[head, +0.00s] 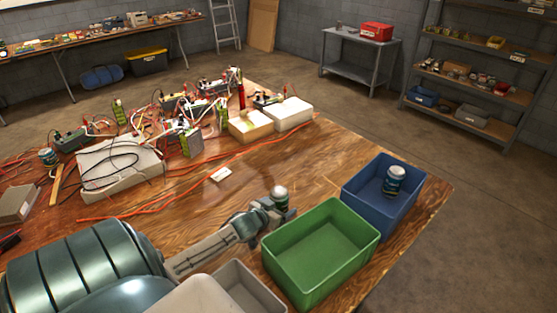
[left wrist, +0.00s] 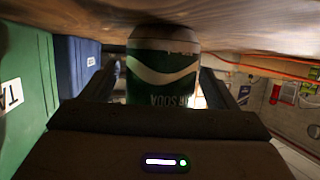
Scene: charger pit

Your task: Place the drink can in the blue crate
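A green drink can (left wrist: 162,75) with a white wave stands between the fingers of my left gripper (left wrist: 162,88) in the left wrist view, where the picture is upside down. The fingers lie close along both sides of the can; I cannot tell whether they press on it. In the head view the can (head: 280,194) shows at the end of my left arm, at my left gripper (head: 281,210), left of the green crate. The blue crate (head: 358,204) stands at the right table edge. My right gripper is not in view.
A blue can (head: 394,181) with a pale top is inside the blue crate. A grey bin (head: 263,296) is at the front. Cables and tools clutter the table's left.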

